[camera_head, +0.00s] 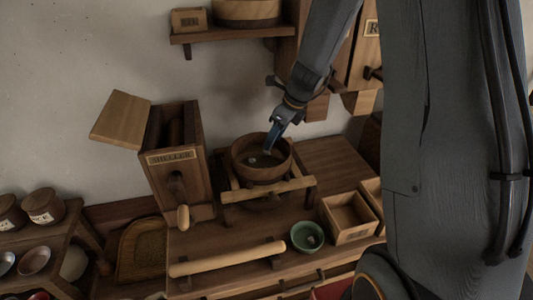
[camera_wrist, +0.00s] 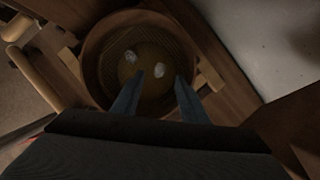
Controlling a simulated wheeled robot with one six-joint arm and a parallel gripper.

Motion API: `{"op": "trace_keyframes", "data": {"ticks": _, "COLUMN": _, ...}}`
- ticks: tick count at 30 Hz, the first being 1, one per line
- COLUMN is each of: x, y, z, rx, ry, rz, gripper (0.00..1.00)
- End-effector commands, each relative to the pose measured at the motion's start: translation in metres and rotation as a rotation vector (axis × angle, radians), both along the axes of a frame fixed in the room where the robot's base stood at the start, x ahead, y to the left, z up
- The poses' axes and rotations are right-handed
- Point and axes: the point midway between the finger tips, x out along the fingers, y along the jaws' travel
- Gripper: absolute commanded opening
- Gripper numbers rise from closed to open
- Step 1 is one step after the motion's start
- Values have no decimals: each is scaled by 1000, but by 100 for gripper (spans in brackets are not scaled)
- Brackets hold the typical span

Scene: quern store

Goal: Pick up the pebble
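A round wooden sieve-like bowl (camera_head: 240,172) sits on a wooden frame on the bench. It also shows in the wrist view (camera_wrist: 92,70). In the head view one pale pebble (camera_head: 252,160) shows in the bowl. My gripper (camera_head: 268,147) reaches down over the bowl from the upper right. Its two fingers (camera_wrist: 159,76) are apart with a gap between them. Whether they touch the pebble I cannot tell.
A green bowl (camera_head: 297,237) holding a small pale item stands in front, beside an open wooden box (camera_head: 349,234). A rolling-pin-like bar (camera_head: 227,258) lies at the front. A tall wooden box (camera_head: 158,180) stands left. The wall and a shelf (camera_head: 232,33) are behind.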

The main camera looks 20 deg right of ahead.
Motion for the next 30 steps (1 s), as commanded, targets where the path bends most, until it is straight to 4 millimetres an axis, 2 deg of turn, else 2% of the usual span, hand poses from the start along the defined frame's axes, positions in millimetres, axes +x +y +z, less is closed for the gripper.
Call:
{"op": "trace_keyframes", "data": {"ticks": 13, "x": 14, "y": 12, "z": -45, "rx": -1, "ry": 1, "rz": 3, "gripper": 40}}
{"op": "trace_keyframes", "data": {"ticks": 23, "x": 15, "y": 14, "z": -49, "rx": -1, "ry": -1, "rz": 5, "gripper": 40}}
{"op": "trace_keyframes", "data": {"ticks": 30, "x": 15, "y": 14, "z": -49, "rx": -2, "ry": -1, "rz": 5, "gripper": 0}}
